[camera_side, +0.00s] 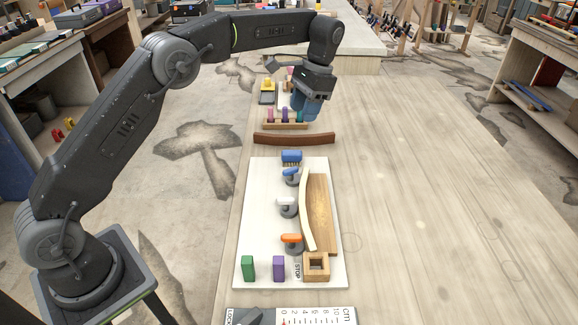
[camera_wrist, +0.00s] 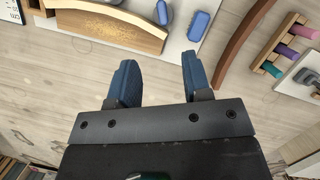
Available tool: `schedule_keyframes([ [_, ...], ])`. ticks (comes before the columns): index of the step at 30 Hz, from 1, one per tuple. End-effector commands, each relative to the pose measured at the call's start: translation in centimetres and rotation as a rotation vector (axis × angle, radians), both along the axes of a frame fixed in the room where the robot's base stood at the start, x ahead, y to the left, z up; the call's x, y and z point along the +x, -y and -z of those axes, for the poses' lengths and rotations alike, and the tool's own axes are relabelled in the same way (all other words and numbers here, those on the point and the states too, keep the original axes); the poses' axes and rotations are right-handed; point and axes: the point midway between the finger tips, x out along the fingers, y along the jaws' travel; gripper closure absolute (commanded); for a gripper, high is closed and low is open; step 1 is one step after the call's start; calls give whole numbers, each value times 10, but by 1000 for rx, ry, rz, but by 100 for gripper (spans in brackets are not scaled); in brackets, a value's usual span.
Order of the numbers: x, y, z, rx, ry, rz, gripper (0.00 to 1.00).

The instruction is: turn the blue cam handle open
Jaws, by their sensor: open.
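The blue cam handle (camera_side: 291,174) sits on a grey round base on the white board (camera_side: 258,215), near the board's far end. It lies beside the pale curved strip (camera_side: 305,205) and the brown wooden form (camera_side: 320,215). In the wrist view the blue cam handle (camera_wrist: 162,13) is cut off by the top edge. My gripper (camera_side: 305,110) is in the air beyond the far end of the board, apart from the handle. Its two blue fingers (camera_wrist: 157,62) are spread in the wrist view, with nothing between them.
White (camera_side: 286,203) and orange (camera_side: 291,239) handles stand nearer. A dark brown curved bar (camera_side: 294,139) and a rack of coloured pegs (camera_side: 285,120) lie beyond the board. The table right of the board is clear.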

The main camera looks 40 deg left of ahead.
Motion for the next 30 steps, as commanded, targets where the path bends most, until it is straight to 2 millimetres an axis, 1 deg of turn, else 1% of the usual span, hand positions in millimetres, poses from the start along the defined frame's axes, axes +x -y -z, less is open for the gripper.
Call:
schedule_keyframes([
  [1, 6, 1, 13, 6, -29, -3, 55],
  [4, 12, 1, 29, 18, -72, -10, 55],
  [7, 15, 1, 38, 24, -97, -13, 55],
  [13, 14, 1, 46, 26, -108, -15, 55],
  [20, 4, -2, 67, 25, -108, -14, 55],
  [26, -8, -6, 98, 26, -109, -15, 55],
  [30, -18, -9, 124, 26, -109, -15, 55],
])
